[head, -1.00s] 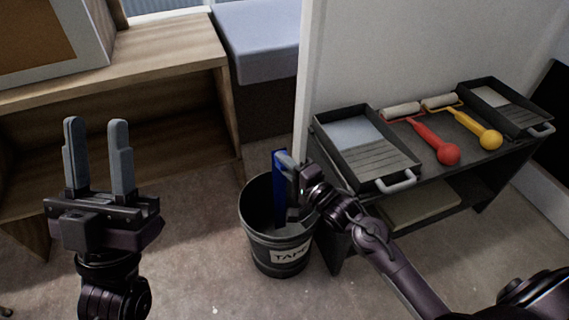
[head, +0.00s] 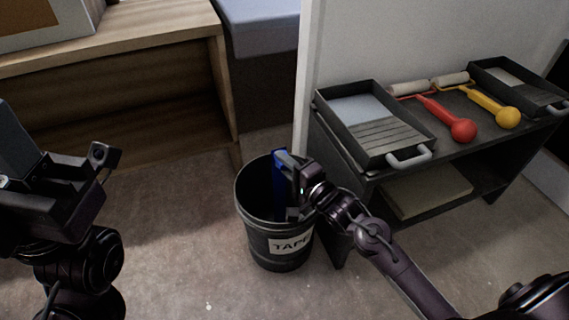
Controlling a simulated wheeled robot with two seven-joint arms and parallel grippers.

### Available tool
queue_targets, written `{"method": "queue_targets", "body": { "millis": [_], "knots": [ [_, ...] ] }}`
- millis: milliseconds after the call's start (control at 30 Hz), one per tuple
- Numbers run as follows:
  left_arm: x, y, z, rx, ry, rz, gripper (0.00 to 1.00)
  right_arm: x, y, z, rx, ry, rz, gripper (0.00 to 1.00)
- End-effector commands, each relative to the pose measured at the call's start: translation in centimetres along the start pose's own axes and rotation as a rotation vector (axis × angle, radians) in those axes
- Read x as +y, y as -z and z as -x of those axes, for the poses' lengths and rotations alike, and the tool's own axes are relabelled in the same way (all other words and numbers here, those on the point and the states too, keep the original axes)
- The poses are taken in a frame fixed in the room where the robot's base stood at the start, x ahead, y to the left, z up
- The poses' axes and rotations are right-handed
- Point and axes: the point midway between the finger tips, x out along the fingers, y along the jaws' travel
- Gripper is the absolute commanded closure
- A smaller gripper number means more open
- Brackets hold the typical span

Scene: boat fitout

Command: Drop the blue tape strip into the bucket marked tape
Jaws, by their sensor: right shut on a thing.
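The blue tape strip (head: 279,184) hangs upright in the mouth of the dark bucket (head: 254,225), which has a white label reading TAPE. My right gripper (head: 290,182) is shut on the strip at the bucket's right side, over the opening. The strip's lower end is inside the bucket, and I cannot tell whether it touches the bottom. My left gripper (head: 25,165) is at the left edge of the head view, away from the bucket and partly cut off. I cannot tell its jaw opening.
A dark shelf stand (head: 345,167) to the right of the bucket holds paint trays (head: 362,127), a red-handled roller (head: 445,121) and a yellow-handled roller (head: 492,108). A wooden bench (head: 150,45) stands at the back left. The floor left of the bucket is clear.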

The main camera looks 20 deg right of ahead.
Motion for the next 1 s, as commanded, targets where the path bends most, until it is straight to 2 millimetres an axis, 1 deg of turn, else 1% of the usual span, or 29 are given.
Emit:
{"method": "queue_targets", "body": {
  "millis": [200, 233, 400, 433, 600, 633, 833, 867, 1000],
  "knots": [
    [0.00, -0.01, -0.08, 0.000, 0.000, 0.000, 0.64, -0.09, 0.01, -0.01, 0.000, 0.001, 0.000, 1.00],
    [0.00, -0.01, -0.08, 0.000, 0.000, 0.000, 0.64, -0.09, 0.01, -0.01, 0.000, 0.001, 0.000, 0.79],
    [0.00, -0.01, -0.07, 0.000, 0.000, 0.000, 0.64, -0.08, 0.01, -0.01, 0.000, 0.001, 0.000, 0.57],
    [0.00, -0.01, -0.07, 0.000, 0.000, 0.000, 0.64, -0.08, 0.01, -0.01, 0.000, 0.001, 0.000, 0.55],
    [0.00, -0.01, -0.06, 0.000, 0.000, 0.000, 0.64, -0.07, 0.01, -0.01, 0.000, 0.001, 0.000, 0.55],
    [0.00, 0.00, -0.06, 0.000, 0.000, 0.000, 0.64, -0.04, 0.01, 0.00, 0.000, 0.000, 0.000, 0.54],
    [0.00, 0.01, -0.08, 0.001, 0.000, 0.000, 0.64, -0.04, 0.01, 0.00, 0.000, 0.000, 0.000, 0.27],
    [0.00, 0.01, -0.08, 0.001, 0.000, 0.000, 0.64, -0.04, 0.01, 0.00, 0.000, 0.000, 0.000, 0.26],
    [0.00, 0.02, -0.08, 0.001, 0.000, 0.000, 0.64, -0.04, 0.01, 0.00, 0.000, 0.000, 0.000, 0.26]
  ]
}}
